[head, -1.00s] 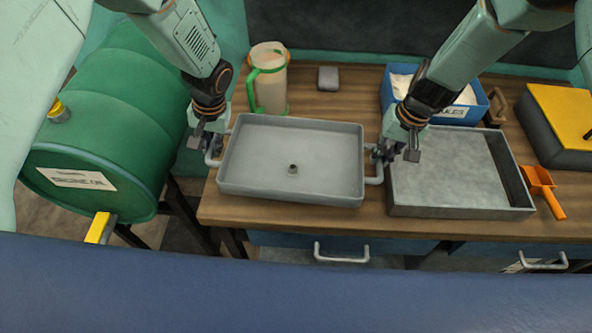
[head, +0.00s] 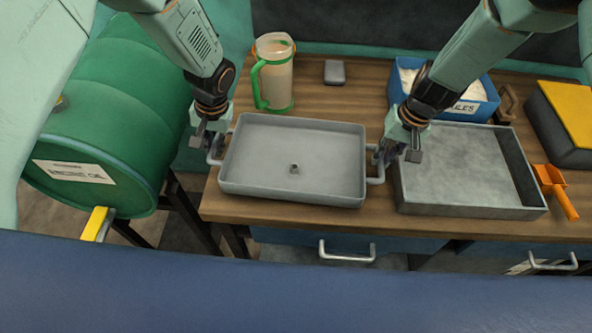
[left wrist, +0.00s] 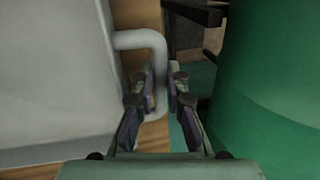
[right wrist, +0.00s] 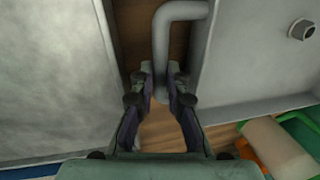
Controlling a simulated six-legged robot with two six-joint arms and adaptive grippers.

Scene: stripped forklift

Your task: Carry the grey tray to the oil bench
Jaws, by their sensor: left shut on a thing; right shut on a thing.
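The grey tray (head: 290,150) is a shallow rectangular pan with a bar handle at each end and a small dark fitting (head: 294,169) on its floor. It looks level over the left part of the wooden oil bench (head: 345,100); I cannot tell whether it touches the top. My left gripper (head: 214,148) is shut on the left handle, also seen in the left wrist view (left wrist: 158,60). My right gripper (head: 384,155) is shut on the right handle, also seen in the right wrist view (right wrist: 162,50).
A darker metal tray (head: 465,165) stands close to the right of my right gripper. Behind are a jug with green handle (head: 274,75), a small grey block (head: 335,72) and a blue box (head: 470,110). An orange scoop (head: 556,185) lies right.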

